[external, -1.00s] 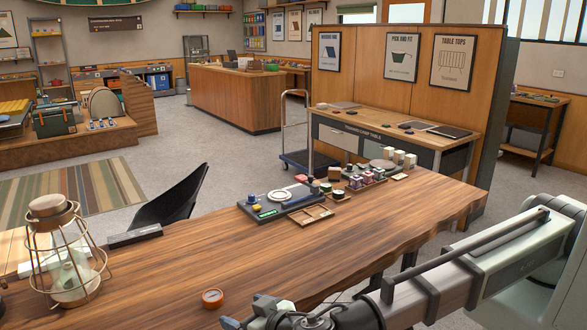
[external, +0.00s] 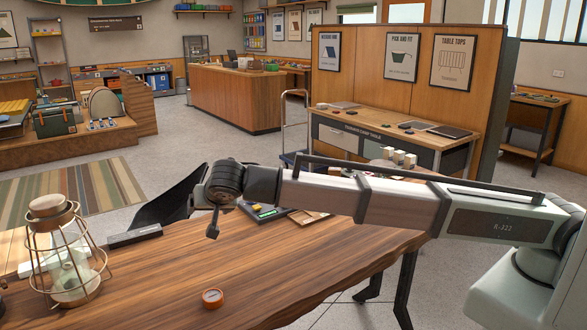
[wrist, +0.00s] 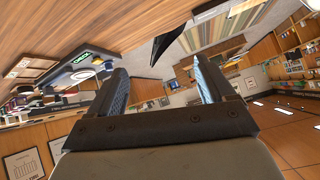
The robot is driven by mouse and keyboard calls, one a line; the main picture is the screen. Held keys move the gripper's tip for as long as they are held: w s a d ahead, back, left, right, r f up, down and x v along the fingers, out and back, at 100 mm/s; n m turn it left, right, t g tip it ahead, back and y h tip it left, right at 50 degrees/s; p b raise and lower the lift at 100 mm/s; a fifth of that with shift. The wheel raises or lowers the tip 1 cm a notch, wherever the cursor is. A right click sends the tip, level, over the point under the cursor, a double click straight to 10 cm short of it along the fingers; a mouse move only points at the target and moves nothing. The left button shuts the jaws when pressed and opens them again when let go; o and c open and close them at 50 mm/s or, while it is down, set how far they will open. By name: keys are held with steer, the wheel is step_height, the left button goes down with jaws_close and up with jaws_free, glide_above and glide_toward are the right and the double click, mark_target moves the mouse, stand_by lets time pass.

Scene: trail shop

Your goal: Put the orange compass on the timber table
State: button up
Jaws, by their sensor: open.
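The orange compass (external: 212,297), a small round piece with a pale face, lies on the near wooden table (external: 130,283) at the front edge of the external view. A second table (external: 345,137) with a wooden top and grey drawers stands behind; its front label is too small to read surely. My gripper (wrist: 162,82) is open and empty in the wrist view, tilted towards the room. In the external view my wrist is raised above the near table, up from the compass, and its fingers cannot be made out. The compass does not show in the wrist view.
A wire-caged lantern (external: 62,250) stands at the left of the near table, beside a dark bar-shaped block (external: 135,236). A dark tray (external: 262,211) with small items is partly hidden behind my arm. The back table holds flat dark items. The wood around the compass is clear.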

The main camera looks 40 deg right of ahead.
steer(key=a+n+g, duration=0.2)
steer(key=a+g, duration=0.1)
steer(key=a, duration=0.1)
steer(key=n+g, duration=0.7)
steer(key=n, duration=0.7)
glide_above(212, 295)
step_height(212, 295, down, 2)
steer(key=f, duration=0.1)
steer(key=shift+y, duration=0.3)
step_height(212, 295, down, 13)
steer(key=shift+f, duration=0.15)
steer(key=c, duration=1.2)
step_height(212, 295, up, 10)
steer(key=shift+r, duration=0.1)
